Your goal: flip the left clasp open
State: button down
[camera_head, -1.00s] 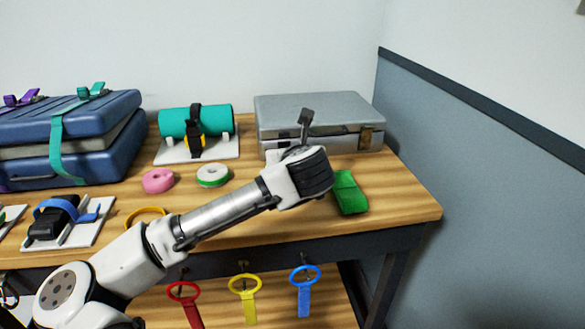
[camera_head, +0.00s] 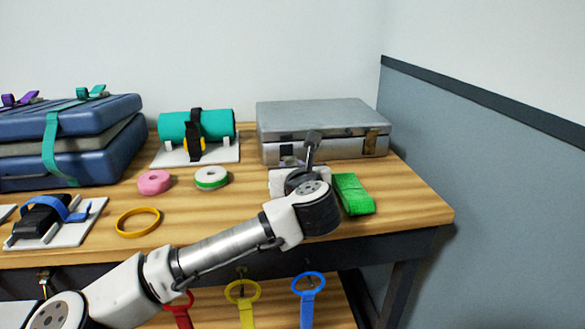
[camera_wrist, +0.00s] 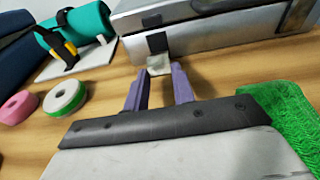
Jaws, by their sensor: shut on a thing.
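The grey metal case (camera_head: 300,118) stands closed at the back right of the table; it also fills the top of the wrist view (camera_wrist: 210,45). Its left clasp shows in the wrist view as a dark plate (camera_wrist: 157,42) on the case front with a small pale tab (camera_wrist: 158,66) below. My gripper (camera_wrist: 160,78) has its two purple fingers on either side of this tab, shut on it. In the head view my gripper (camera_head: 290,162) is at the case's lower left front, and my wrist partly hides it. The right clasp (camera_head: 371,140) is brass-coloured.
A green strap bundle (camera_head: 353,194) lies just right of my wrist. A green-and-white roll (camera_head: 211,178), a pink roll (camera_head: 154,182) and a teal cylinder on a stand (camera_head: 180,126) are to the left. Coloured ring pulls hang below the table's front edge.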

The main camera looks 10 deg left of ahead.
jog(key=shift+f, duration=0.3)
jog(key=c, duration=1.2)
grip_release()
jog(key=shift+o, duration=0.2)
jog(key=shift+r, duration=0.1)
jog(key=shift+s+r, duration=0.1)
jog(key=shift+s, duration=0.05)
jog(key=v, duration=1)
jog(key=shift+s+d+r, duration=0.1)
jog(key=shift+s+d, duration=0.1)
jog(key=shift+s, duration=0.1)
jog(key=shift+s+f+b, duration=0.25)
jog(key=shift+s+b, duration=0.05)
jog(key=shift+b, duration=0.55)
jog(key=shift+s+d+r+b, duration=0.15)
jog(key=shift+s+b, duration=0.25)
jog(key=shift+b, duration=0.55)
jog(key=shift+s+d+r+b, duration=0.25)
jog(key=shift+s+r+b, duration=0.05)
jog(key=shift+s+b, duration=0.3)
